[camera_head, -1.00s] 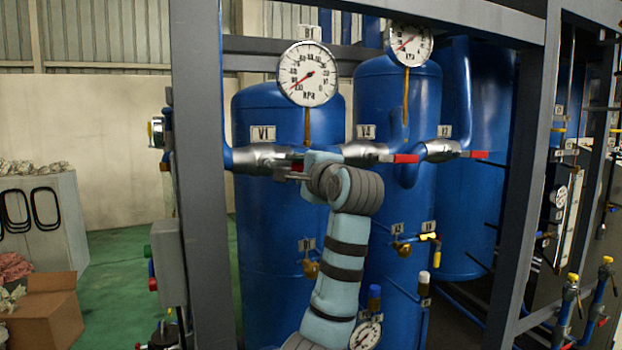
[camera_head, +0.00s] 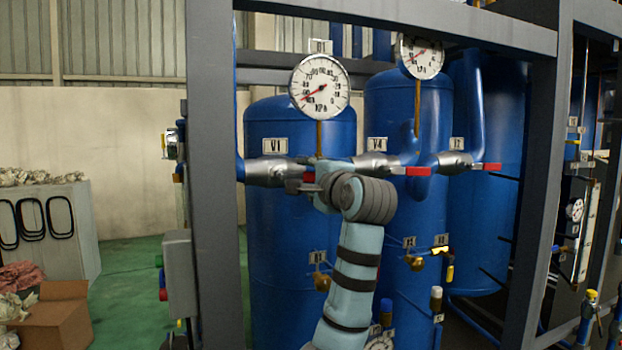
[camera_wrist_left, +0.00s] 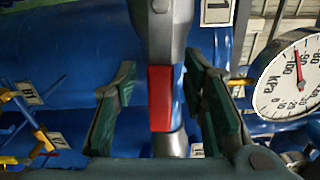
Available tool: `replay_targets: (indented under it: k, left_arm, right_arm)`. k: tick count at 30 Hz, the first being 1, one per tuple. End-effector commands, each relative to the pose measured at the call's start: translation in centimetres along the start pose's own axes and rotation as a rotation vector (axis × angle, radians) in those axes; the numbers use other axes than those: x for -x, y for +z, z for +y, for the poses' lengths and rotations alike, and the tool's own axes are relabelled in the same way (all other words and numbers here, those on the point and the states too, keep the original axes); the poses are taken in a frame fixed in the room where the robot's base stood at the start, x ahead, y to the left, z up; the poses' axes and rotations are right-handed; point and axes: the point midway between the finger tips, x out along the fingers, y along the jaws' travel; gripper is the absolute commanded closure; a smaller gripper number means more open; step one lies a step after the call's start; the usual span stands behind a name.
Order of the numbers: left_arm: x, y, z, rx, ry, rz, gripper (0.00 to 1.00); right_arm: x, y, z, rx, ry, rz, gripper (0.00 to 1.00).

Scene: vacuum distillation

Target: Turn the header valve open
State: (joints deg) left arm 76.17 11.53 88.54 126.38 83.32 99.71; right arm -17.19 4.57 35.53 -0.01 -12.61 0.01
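The silver valve labelled V1 (camera_head: 268,172) sits on the pipe in front of the left blue tank. Its red handle (camera_head: 309,177) is mostly hidden behind my left gripper (camera_head: 300,186) in the head view. In the left wrist view the red handle (camera_wrist_left: 160,98) lies between the two dark green fingers of my left gripper (camera_wrist_left: 160,108). The fingers are open, with a gap on each side of the handle. Which valve the task calls the header valve is not marked legibly. My right gripper is out of view.
More silver valves, V4 (camera_head: 376,165) and another (camera_head: 458,162), with red handles sit to the right. A round gauge (camera_head: 320,87) hangs above the gripper. A grey frame post (camera_head: 211,200) stands close on the left. Blue tanks (camera_head: 270,240) stand behind.

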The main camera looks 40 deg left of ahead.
Motion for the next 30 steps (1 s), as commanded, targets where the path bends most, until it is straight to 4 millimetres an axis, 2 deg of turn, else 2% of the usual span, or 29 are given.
replay_targets:
  k: [5, 8, 15, 19, 23, 30]
  left_arm:
    - [0.3, 0.0, -0.1, 0.0, -0.001, 0.0, 0.62]
    - [1.7, -0.1, -0.1, 0.001, -0.003, 0.003, 0.62]
    - [8.3, -0.2, 0.0, 0.003, 0.0, 0.008, 0.62]
    - [10.9, -0.1, 0.0, 0.001, 0.001, 0.005, 0.62]
    - [12.0, 0.0, 0.0, 0.0, 0.001, 0.001, 0.62]
    - [12.0, 0.0, 0.0, 0.0, 0.0, 0.0, 0.62]
  right_arm:
    - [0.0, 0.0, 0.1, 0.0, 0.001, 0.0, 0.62]
    - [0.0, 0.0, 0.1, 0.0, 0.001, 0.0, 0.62]
    - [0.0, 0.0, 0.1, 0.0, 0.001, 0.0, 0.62]
    - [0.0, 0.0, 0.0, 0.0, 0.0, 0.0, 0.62]
    - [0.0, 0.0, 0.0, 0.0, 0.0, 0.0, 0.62]
    - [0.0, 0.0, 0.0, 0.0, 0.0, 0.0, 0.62]
